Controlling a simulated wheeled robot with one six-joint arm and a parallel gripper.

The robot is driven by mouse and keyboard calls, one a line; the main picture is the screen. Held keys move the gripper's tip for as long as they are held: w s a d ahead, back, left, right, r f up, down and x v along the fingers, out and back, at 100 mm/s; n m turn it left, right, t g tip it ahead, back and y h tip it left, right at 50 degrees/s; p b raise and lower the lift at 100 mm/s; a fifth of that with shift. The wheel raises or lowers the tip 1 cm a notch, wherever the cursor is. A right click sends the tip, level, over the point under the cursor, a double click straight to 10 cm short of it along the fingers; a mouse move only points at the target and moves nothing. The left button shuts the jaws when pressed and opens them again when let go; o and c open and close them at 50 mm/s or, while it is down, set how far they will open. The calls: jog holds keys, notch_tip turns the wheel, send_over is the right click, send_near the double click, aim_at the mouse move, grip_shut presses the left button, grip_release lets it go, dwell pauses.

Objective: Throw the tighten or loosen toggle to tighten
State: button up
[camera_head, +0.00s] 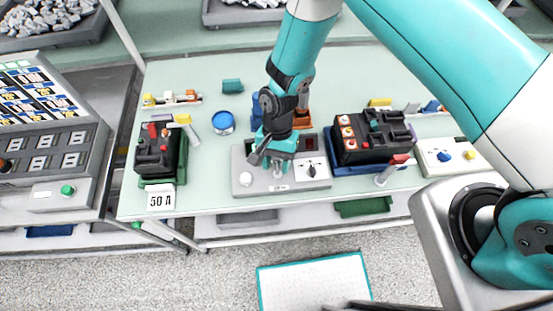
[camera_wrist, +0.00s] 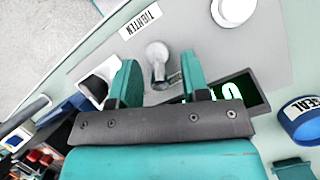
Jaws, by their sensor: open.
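The toggle (camera_wrist: 157,54) is a silver lever with a rounded end on a grey test unit (camera_head: 241,158). In the wrist view it stands between and slightly beyond my fingertips. A white label reading TIGHTEN (camera_wrist: 140,22) lies on the panel past its rounded end. My gripper (camera_wrist: 160,72) is open, a finger on each side of the lever with visible gaps. In the head view my gripper (camera_head: 272,158) is low over the unit and hides part of the toggle. I cannot tell which way the lever is thrown. The opposite label is not visible.
A white round knob (camera_head: 246,180) and a rotary switch (camera_head: 311,171) flank the toggle. A lit green display (camera_wrist: 236,94) lies by one finger. A blue tape roll (camera_head: 223,122) lies behind.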

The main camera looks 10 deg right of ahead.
grip_shut()
